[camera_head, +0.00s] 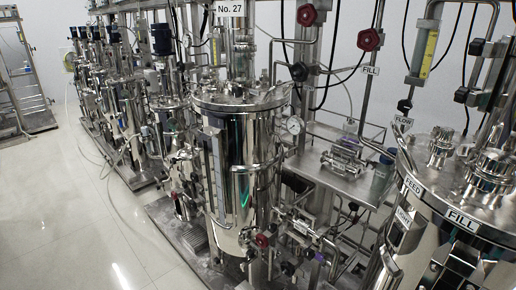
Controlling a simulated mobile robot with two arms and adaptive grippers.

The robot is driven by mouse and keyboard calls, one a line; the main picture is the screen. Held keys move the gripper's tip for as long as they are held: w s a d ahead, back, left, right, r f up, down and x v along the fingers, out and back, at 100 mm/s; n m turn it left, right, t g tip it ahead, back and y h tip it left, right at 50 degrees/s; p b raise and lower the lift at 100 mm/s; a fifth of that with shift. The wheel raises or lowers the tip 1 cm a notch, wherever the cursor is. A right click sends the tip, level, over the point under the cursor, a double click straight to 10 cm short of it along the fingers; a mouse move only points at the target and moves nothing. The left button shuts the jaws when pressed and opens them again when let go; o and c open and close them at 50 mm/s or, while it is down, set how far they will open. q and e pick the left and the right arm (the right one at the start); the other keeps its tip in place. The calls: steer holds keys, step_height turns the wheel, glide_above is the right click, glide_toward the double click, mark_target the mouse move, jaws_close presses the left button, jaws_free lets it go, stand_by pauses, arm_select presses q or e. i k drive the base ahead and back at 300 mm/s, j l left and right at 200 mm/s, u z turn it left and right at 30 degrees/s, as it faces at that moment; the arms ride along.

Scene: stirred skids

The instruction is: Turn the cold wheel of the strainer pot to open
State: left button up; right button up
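Neither of my grippers is in view. I cannot tell which vessel is the strainer pot, and I see no readable "cold" label. A large steel vessel (238,165) stands upright in the middle, under a "No. 27" sign (230,8). Dark red handwheels are on the pipes above and right of it: one at the top (306,15) and one near a "FILL" tag (370,39). A black wheel or knob (299,71) is just right of the vessel's top. A small red wheel (262,241) is low at its front. Whether any valve is open does not show.
A second vessel (462,205) with "FEED" and "FILL" labels fills the right side. A steel shelf (325,172) with fittings lies between the vessels. More vessels (115,85) line the back left. Glossy floor (75,215) is free at the left, with a thin hose across it.

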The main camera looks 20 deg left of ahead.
mark_target(196, 180)
steer(key=u, duration=1.2)
steer(key=i+z, duration=0.2)
steer(key=z, duration=0.15)
steer(key=i+j+z, duration=0.2)
steer(key=z, duration=0.15)
steer(key=i+j+z, duration=0.15)
steer(key=z, duration=0.15)
